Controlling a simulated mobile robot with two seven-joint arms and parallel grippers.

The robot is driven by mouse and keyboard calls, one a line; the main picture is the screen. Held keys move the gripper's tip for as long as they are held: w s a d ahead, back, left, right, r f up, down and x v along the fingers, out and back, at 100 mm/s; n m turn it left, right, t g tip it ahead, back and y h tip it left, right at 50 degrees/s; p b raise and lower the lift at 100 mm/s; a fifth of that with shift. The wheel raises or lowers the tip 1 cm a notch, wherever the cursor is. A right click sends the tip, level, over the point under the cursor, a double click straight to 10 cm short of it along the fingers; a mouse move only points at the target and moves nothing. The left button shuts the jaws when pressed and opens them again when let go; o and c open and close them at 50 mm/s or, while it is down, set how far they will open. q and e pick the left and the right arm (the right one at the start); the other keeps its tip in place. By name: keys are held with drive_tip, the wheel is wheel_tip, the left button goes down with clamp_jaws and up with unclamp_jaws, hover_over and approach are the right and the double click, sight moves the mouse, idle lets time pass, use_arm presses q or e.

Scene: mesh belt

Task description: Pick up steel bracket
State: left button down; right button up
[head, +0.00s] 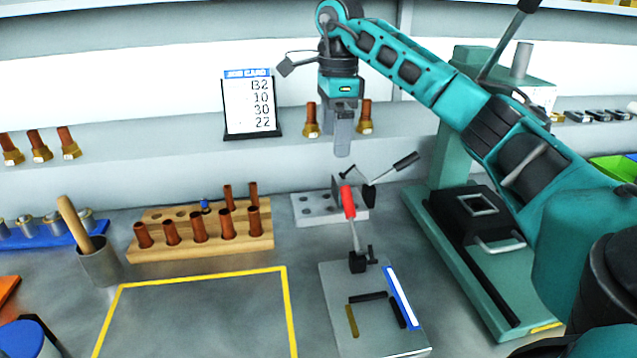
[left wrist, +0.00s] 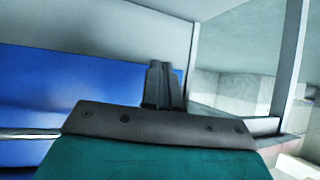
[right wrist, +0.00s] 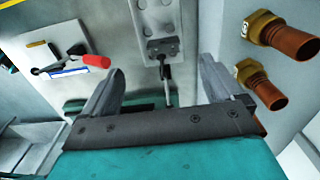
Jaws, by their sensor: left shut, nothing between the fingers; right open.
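A grey metal piece with holes, which looks like the steel bracket (head: 318,208), sits at the back of the bench beside a black-handled clamp (head: 405,160). It also shows in the right wrist view (right wrist: 163,48), past the fingertips. I cannot tell where the bracket ends and its base begins. My right gripper (head: 343,150) points down above it, open and empty; its spread fingers show in the right wrist view (right wrist: 160,68). My left gripper (left wrist: 163,66) has its fingers together with nothing between them, and is outside the head view.
A fixture plate (head: 345,280) with a red-handled clamp (head: 348,203) stands in front. A green press (head: 450,230) is on the right. A wooden rack (head: 150,252) of copper tubes is on the left. The yellow-outlined area (head: 200,315) is clear. Brass fittings (head: 365,118) stand on the shelf behind.

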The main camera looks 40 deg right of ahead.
sight(336, 184)
drive_tip(key=f, duration=0.2)
drive_tip(key=f+b, duration=0.1)
drive_tip(key=f, duration=0.3)
drive_tip(key=shift+s+d+f, duration=0.15)
drive_tip(key=shift+d+f, duration=0.2)
wheel_tip(336, 184, down, 5)
drive_tip(key=shift+d+r+b, duration=0.1)
drive_tip(key=shift+r+b, duration=0.1)
drive_tip(key=shift+b, duration=0.15)
drive_tip(key=shift+f, duration=0.5)
drive_tip(key=c, duration=1.2)
